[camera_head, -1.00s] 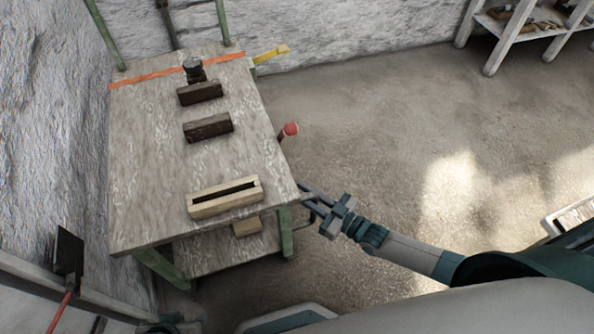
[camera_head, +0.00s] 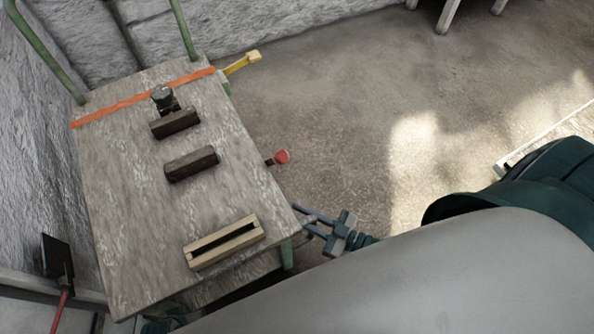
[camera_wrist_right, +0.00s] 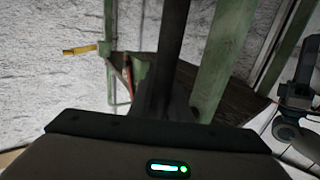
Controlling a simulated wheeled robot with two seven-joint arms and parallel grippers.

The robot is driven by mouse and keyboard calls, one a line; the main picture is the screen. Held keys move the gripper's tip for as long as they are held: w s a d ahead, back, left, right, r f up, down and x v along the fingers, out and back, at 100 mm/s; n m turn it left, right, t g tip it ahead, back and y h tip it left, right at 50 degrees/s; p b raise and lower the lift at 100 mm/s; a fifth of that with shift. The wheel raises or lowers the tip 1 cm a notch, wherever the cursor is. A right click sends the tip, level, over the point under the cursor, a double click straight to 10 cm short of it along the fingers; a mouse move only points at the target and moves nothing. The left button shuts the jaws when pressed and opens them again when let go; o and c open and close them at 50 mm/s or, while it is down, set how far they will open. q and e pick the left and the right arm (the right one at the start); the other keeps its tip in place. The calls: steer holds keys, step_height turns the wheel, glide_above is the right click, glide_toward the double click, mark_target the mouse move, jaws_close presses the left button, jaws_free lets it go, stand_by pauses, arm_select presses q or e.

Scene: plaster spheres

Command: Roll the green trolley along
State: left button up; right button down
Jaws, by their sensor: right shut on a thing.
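The green trolley has a worn wooden top (camera_head: 120,190) and green posts and legs; a green post (camera_wrist_right: 225,65) also shows in the right wrist view. It stands at the left in the head view, its top turned slightly. My right gripper (camera_head: 308,222) is at the trolley's near right corner, shut on part of it. The exact part held is hard to make out. In the right wrist view dark fingers (camera_wrist_right: 172,60) reach forward beside the green post. My left gripper is not clearly in view.
On the top lie two dark blocks (camera_head: 192,164), a dark round-headed piece (camera_head: 163,97) and a pale slotted block (camera_head: 224,243). A red knob (camera_head: 281,157) and yellow lever (camera_head: 243,62) stick out at the right side. Rough walls (camera_head: 25,165) stand close left and behind; floor (camera_head: 350,120) at right is open.

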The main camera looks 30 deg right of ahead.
arm_select(q)
steer(key=shift+w+f, duration=0.1)
arm_select(e)
steer(key=shift+s+f, duration=0.1)
steer(key=shift+s, duration=0.2)
steer(key=c, duration=1.6)
jaws_free()
steer(key=shift+c, duration=0.2)
